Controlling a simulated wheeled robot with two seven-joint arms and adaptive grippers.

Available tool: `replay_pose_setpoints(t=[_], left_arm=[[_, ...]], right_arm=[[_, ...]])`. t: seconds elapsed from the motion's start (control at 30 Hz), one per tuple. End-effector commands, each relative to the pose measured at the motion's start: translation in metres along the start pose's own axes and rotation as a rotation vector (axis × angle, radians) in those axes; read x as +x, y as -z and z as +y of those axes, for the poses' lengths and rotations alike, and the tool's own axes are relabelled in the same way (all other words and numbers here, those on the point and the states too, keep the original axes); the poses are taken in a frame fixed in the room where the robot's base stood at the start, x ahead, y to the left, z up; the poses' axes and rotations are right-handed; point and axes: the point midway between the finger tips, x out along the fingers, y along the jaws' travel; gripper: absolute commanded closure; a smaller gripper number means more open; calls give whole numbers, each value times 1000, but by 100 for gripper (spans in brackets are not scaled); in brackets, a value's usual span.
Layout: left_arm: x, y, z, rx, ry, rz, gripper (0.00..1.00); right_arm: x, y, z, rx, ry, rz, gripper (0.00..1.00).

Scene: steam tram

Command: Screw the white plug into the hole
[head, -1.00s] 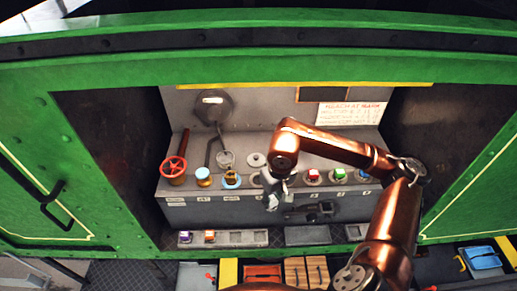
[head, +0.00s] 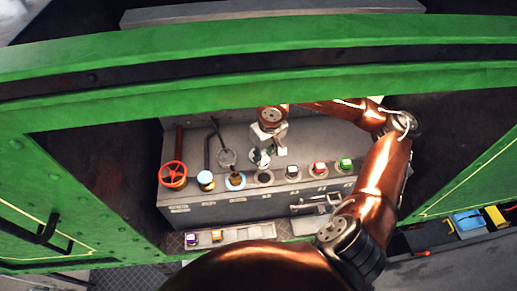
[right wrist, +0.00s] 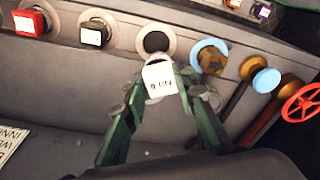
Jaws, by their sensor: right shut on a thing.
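The white plug (right wrist: 160,80) is pinched between the fingertips of my right gripper (right wrist: 163,92); dark lettering shows on its face. In the head view my right gripper (head: 264,153) hangs over the console, with the plug (head: 262,161) at its tips. The open hole (right wrist: 155,42), dark with a pale ring, lies just beyond the plug in the wrist view. In the head view the hole (head: 264,177) is just below the gripper. The plug is outside the hole; the exact gap is hard to tell. My left gripper is not in view.
The hole's neighbours are a blue-ringed brass fitting (head: 235,181) and a white-topped plug (head: 292,172). Red (head: 319,168) and green (head: 346,164) plugs continue right. A red handwheel (head: 173,175) stands left. A tray (head: 258,231) below holds purple and orange plugs.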

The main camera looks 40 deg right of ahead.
Motion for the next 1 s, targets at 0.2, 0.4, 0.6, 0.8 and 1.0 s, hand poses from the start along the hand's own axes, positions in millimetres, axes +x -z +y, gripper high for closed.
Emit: replay_pose_setpoints(t=[0.2, 0.4, 0.6, 0.8, 1.0], left_arm=[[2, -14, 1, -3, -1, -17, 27], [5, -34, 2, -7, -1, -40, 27], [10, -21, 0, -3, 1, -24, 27], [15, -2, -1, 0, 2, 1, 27], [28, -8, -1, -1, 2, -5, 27]], right_arm=[[6, -4, 3, 8, -1, 0, 100], [16, -5, 3, 8, -1, -1, 100], [30, -6, 3, 7, -1, 0, 100], [42, -7, 1, 4, 0, 0, 100], [57, -8, 2, 4, -1, 1, 100]])
